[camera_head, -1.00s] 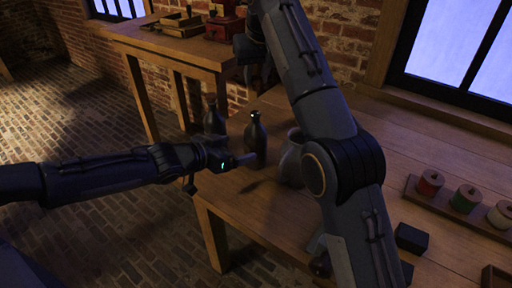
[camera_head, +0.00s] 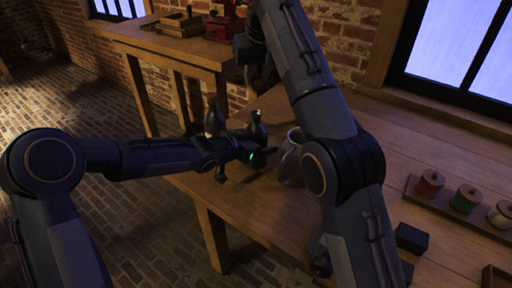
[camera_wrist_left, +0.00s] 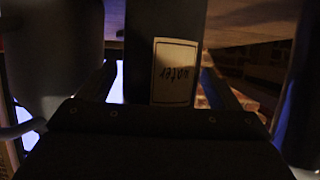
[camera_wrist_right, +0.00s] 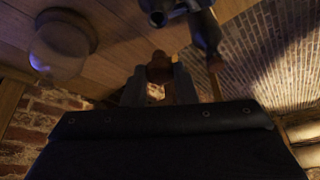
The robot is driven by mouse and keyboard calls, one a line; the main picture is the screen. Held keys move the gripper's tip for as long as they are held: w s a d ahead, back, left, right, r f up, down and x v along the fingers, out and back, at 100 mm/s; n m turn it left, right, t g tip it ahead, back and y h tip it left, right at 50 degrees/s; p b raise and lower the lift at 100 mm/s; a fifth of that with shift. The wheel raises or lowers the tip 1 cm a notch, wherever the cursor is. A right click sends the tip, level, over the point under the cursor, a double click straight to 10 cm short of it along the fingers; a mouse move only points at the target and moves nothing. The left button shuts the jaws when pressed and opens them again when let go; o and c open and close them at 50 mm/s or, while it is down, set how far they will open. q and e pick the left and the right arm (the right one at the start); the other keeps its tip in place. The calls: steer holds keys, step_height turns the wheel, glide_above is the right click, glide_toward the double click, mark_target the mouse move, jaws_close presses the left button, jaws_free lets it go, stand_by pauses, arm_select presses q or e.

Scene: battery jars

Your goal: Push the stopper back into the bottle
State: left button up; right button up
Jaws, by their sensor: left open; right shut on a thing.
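A dark bottle (camera_head: 257,130) stands near the table's left edge, its lower part hidden by my left gripper (camera_head: 262,153). In the left wrist view the same bottle (camera_wrist_left: 165,25) is between the open fingers, with an upside-down label reading "water" (camera_wrist_left: 173,72). I cannot tell if either finger touches it. My right gripper (camera_wrist_right: 160,78) is shut on a brown stopper (camera_wrist_right: 159,64) in the right wrist view. It is raised beyond the bottle in the head view, largely hidden by my own arm.
A grey jug (camera_head: 289,163) stands just right of my left gripper. A rack with several spools (camera_head: 466,199) and a black box (camera_head: 411,239) are at the right. Another table (camera_head: 165,45) stands behind.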

arm_select(q)
steer(key=shift+c, duration=0.5)
steer(key=c, duration=1.4)
steer(key=shift+o, duration=0.2)
arm_select(e)
glide_above(255, 112)
steer(key=s, duration=0.1)
steer(key=shift+s+d+f, duration=0.1)
steer(key=shift+d+f, duration=0.05)
steer(key=shift+f, duration=1.1)
steer(key=shift+d+f, duration=0.1)
steer(key=shift+f, duration=1.15)
steer(key=shift+f, duration=0.1)
steer(key=shift+f, duration=0.75)
steer(key=shift+f, duration=0.65)
steer(key=o, duration=1.1)
